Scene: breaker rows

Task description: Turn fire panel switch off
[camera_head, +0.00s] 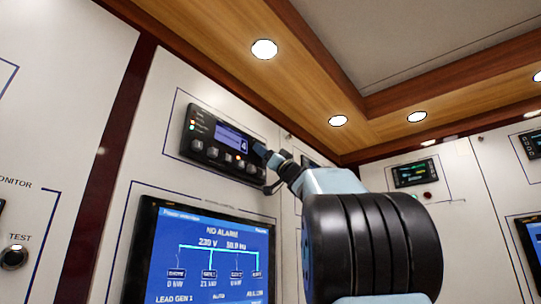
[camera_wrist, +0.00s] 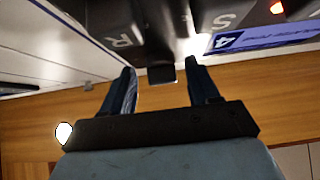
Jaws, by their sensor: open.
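A black control panel (camera_head: 222,143) with a small blue display and a row of buttons or knobs is on the white wall in the head view. No "fire panel" label is legible, so I cannot tell whether it is the fire panel. My gripper (camera_head: 266,169) is at its right end, fingers apart. In the wrist view the panel's dark face (camera_wrist: 150,22) fills the top, with letters R and S and a display corner (camera_wrist: 265,35). A small dark block (camera_wrist: 162,74) shows between the open fingertips of my gripper (camera_wrist: 159,68). I cannot tell whether they touch it.
A large blue screen (camera_head: 210,260) reading "NO ALARM" is below the panel. A TEST button (camera_head: 14,257) is at the far left. Another small display unit (camera_head: 415,173) is on the right wall. A wooden ceiling edge (camera_head: 290,80) with round lights runs above.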

